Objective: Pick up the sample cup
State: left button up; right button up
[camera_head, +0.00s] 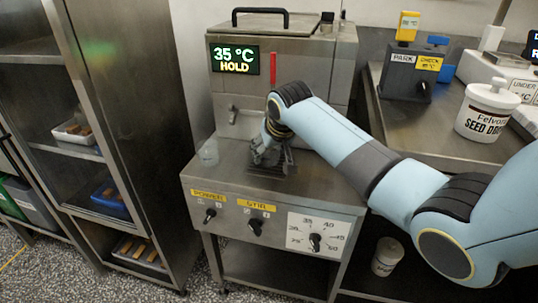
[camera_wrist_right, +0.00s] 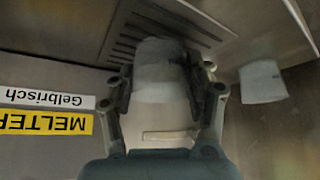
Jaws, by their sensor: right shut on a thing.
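My right gripper (camera_head: 262,157) reaches down over the drip grate on the front ledge of the melter. In the wrist view its two fingers (camera_wrist_right: 160,95) are shut on the sides of a pale, translucent cup (camera_wrist_right: 160,72), which looks like the sample cup. The grate shows just behind this cup; I cannot tell whether the cup is touching it. In the head view the gripper hides the held cup. A second, similar cup (camera_head: 208,152) stands on the ledge left of the gripper; it also shows in the wrist view (camera_wrist_right: 262,82). My left gripper is out of view.
The steel melter (camera_head: 285,65) stands behind, with a spout (camera_head: 232,114) close to my gripper and a "35 °C HOLD" display (camera_head: 235,59). Knobs (camera_head: 255,227) line its front panel. A steel rack (camera_head: 110,110) stands left. A white seed jar (camera_head: 486,110) stands on the right counter.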

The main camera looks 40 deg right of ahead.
jog(key=shift+c, duration=1.2)
jog(key=shift+r, duration=0.65)
jog(key=shift+p+v, duration=0.6)
jog(key=shift+v, duration=0.6)
jog(key=s+a+p, duration=0.1)
jog(key=s+a, duration=0.1)
jog(key=s, duration=0.6)
jog(key=s+a+p, duration=0.1)
jog(key=s+a, duration=0.2)
jog(key=s, duration=0.5)
jog(key=w+a+r+n+y, duration=0.1)
jog(key=w+r+n, duration=0.1)
jog(key=w+r, duration=0.55)
jog(key=w+a+r+n+y, duration=0.1)
jog(key=w+r, duration=0.3)
jog(key=r, duration=0.7)
jog(key=s+a+r+n+y, duration=0.3)
jog(key=a+r+n, duration=0.2)
jog(key=r+n, duration=0.15)
jog(key=s+a+n+g+y, duration=0.2)
jog(key=s+n, duration=0.2)
jog(key=s, duration=0.2)
jog(key=shift+a+n+g, duration=0.3)
jog(key=shift+a+n, duration=0.05)
